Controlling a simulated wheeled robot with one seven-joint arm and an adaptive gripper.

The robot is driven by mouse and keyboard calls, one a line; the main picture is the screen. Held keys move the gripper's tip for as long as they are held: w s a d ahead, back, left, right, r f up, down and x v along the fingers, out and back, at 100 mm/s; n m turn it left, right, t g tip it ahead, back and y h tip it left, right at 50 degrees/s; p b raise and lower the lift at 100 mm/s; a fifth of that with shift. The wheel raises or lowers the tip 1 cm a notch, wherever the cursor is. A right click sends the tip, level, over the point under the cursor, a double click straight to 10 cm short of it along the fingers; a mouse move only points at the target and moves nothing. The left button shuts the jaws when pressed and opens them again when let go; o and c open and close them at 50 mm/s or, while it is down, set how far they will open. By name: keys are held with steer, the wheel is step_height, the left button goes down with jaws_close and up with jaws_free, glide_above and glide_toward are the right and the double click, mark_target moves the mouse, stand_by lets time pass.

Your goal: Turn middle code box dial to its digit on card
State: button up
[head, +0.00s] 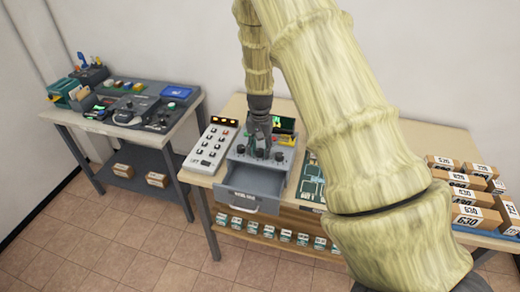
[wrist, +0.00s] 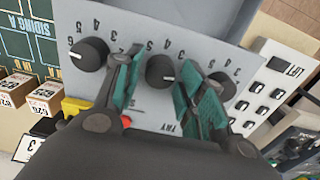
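The grey code box (head: 235,157) stands on the middle table with three black dials along its face. In the wrist view its panel (wrist: 190,20) appears upside down. The middle dial (wrist: 160,70) has a white pointer mark and printed digits around it. My gripper (wrist: 160,66) is open, with one green-padded finger on each side of this dial and visible gaps to it. In the head view my gripper (head: 259,143) is over the box. The outer dials (wrist: 88,54) stand beyond the fingers. A white piece bearing a 3 (wrist: 30,149) is partly cut off; I cannot tell whether it is the card.
An open grey drawer (head: 250,188) juts out below the dials. A white button panel (head: 209,146) is left of the box and a green board (head: 312,180) right. Numbered cartons (head: 472,215) sit farther right. A side table (head: 160,137) stands left; floor in front is clear.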

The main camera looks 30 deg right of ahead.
mark_target(260, 150)
stand_by(0.3)
step_height(260, 150, up, 12)
steer(key=shift+f, duration=0.1)
stand_by(0.5)
steer(key=shift+s, duration=0.1)
stand_by(0.4)
